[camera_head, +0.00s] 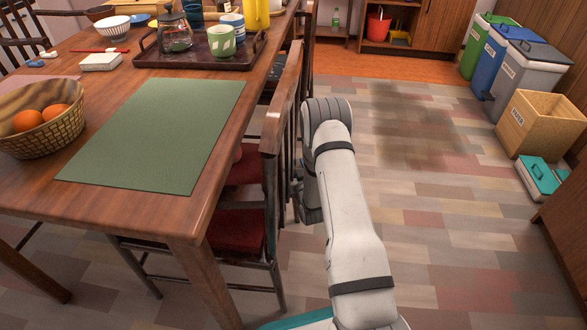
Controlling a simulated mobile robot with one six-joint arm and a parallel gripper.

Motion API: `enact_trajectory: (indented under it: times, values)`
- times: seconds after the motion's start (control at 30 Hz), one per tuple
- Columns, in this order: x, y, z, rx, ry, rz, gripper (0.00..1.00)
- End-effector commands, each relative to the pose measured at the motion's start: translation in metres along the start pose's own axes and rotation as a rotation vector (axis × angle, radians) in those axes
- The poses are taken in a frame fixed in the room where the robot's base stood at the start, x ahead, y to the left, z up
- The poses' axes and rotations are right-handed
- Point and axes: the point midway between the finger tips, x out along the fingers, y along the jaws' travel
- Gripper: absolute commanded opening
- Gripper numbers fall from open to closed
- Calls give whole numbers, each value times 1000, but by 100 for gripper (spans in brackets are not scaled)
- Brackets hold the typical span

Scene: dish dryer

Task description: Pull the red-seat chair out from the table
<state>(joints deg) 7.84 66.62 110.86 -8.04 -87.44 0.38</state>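The red-seat chair (238,232) stands at the right side of the wooden table (222,178), its seat partly under the tabletop. Its dark wooden backrest (272,165) faces right, toward my arm. Another patch of red seat shows farther back; I cannot tell if it belongs to the same chair. My arm reaches up from the bottom and bends beside the backrest. A small dark part of my gripper (297,188) shows close to the backrest. The fingers are mostly hidden, so I cannot tell whether they are open or touch the chair.
On the table are a green placemat (155,135), a basket of oranges (42,118) and a tray (160,58) with cups and a glass pot. Bins (525,75) and a wooden box (541,124) line the right wall. The floor (430,215) right of my arm is clear.

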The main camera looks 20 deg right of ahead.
Motion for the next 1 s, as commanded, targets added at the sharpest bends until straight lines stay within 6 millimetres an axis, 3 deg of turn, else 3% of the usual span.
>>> enact_trajectory:
  times: [0.2,0.77,1.0]
  values:
    - [0,0,0,0,0,0,47]
    - [0,1,0,0,1,1,1]
    - [0,1,0,0,1,1,0]
